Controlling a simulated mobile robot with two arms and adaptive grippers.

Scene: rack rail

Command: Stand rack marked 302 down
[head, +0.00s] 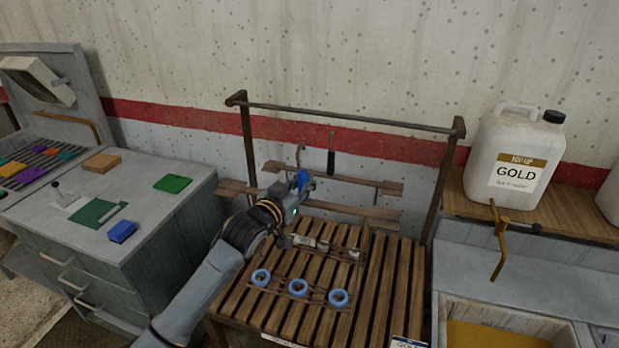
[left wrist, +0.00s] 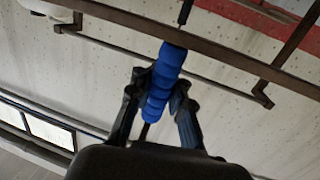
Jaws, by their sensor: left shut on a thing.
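My left gripper (head: 303,184) is shut on a ribbed blue grip (head: 301,178), in front of the wooden crossbars. In the left wrist view the blue grip (left wrist: 165,75) stands between the two fingers (left wrist: 158,108), with a thin dark rod below it. A thin hook (head: 299,155) shows just above the grip; I cannot tell whether they are joined. No mark 302 is readable. My right gripper is not in view.
A metal rail (head: 345,118) spans two posts above the bench. A black-handled tool (head: 331,160) hangs below it. A grey cabinet (head: 100,260) stands left. A white GOLD jug (head: 515,160) stands on a shelf at right.

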